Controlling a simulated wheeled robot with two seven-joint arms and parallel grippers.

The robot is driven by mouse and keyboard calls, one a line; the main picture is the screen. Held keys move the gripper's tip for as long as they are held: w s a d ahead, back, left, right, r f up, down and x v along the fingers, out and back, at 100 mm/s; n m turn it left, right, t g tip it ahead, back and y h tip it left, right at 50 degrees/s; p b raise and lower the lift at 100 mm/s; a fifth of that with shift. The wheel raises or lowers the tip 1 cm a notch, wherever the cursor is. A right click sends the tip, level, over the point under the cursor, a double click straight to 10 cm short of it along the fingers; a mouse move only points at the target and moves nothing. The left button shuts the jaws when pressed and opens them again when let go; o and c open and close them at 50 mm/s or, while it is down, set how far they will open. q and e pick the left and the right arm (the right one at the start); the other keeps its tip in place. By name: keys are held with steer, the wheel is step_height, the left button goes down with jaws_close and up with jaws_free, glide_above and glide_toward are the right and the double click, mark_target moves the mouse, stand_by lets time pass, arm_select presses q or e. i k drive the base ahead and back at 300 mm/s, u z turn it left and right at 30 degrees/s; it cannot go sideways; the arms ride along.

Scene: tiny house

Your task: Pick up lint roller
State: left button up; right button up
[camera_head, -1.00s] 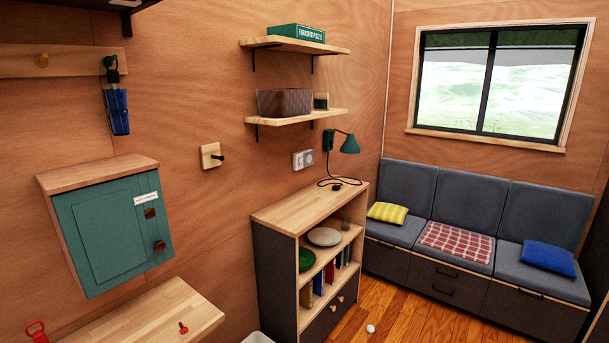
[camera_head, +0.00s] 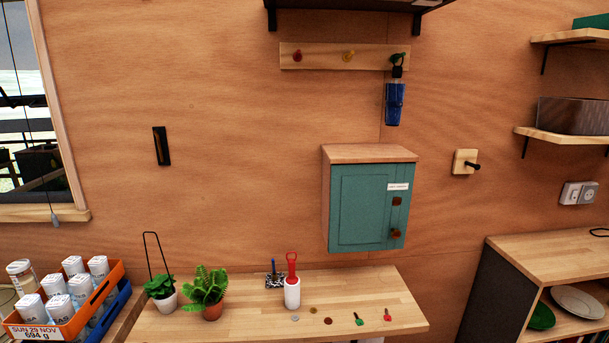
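The lint roller (camera_head: 292,284) stands upright on the wooden wall table (camera_head: 240,327), with a white roll at the bottom and a red handle on top. It is near the middle of the table, just right of a small dark patterned holder (camera_head: 275,281) with a blue item in it. Neither of my grippers shows in the head view.
Two potted plants (camera_head: 207,291) stand left of the roller. Coins and small keys (camera_head: 359,319) lie to its right. A teal cabinet (camera_head: 368,205) hangs above the table's right part. An orange crate of white containers (camera_head: 65,300) is at far left. Shelving (camera_head: 550,262) stands at right.

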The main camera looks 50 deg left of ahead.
mark_target(292, 283)
steer(key=u, duration=1.6)
steer(key=k, duration=1.35)
steer(key=u, duration=0.6)
steer(key=i, duration=0.6)
steer(key=u, duration=1.05)
steer(key=i, duration=0.9)
steer(key=z, duration=0.65)
steer(key=i, duration=0.9)
steer(key=z, duration=0.85)
